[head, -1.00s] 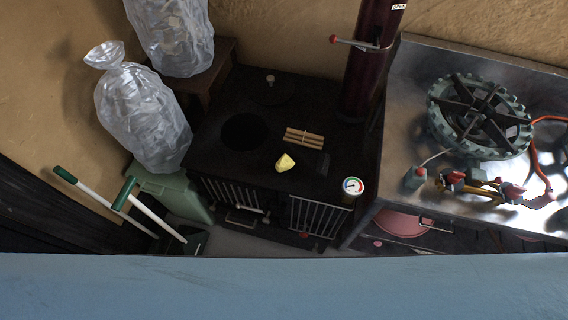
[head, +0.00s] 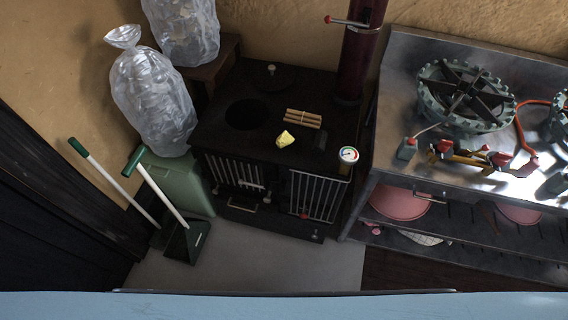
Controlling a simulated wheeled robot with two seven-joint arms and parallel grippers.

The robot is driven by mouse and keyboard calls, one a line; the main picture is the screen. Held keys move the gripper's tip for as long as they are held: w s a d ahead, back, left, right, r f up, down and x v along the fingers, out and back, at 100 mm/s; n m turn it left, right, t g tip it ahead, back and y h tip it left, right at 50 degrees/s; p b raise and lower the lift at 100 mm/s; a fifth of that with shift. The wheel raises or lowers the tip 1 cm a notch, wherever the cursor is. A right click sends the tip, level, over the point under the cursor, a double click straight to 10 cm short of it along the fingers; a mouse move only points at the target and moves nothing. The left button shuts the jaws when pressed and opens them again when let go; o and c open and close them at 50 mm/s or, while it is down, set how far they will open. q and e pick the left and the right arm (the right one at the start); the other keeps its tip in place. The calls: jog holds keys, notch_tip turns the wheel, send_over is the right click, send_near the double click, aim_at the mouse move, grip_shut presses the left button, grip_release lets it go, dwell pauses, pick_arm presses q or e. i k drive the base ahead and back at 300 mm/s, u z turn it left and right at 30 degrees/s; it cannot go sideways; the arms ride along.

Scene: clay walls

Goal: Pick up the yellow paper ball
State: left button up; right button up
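The yellow paper ball (head: 285,139) is a small crumpled lump. It lies on the black stove top (head: 222,140), near the front edge and right of a round dark opening. A bundle of thin wooden sticks (head: 303,118) lies just behind it, and a small dark block (head: 320,141) is to its right. Neither of my grippers is in view.
A dark red stovepipe (head: 359,60) rises at the stove's back right. A metal counter (head: 405,90) with a gas burner (head: 462,97) stands right. Clear bags (head: 152,100), a green bin (head: 177,180) and a dustpan (head: 185,240) are left. Grey floor (head: 255,262) in front is free.

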aim_at(285, 138)
jog(key=z, duration=0.05)
jog(key=k, duration=0.65)
jog(key=u, duration=0.6)
jog(key=i, duration=1.3)
jog(key=z, duration=0.5)
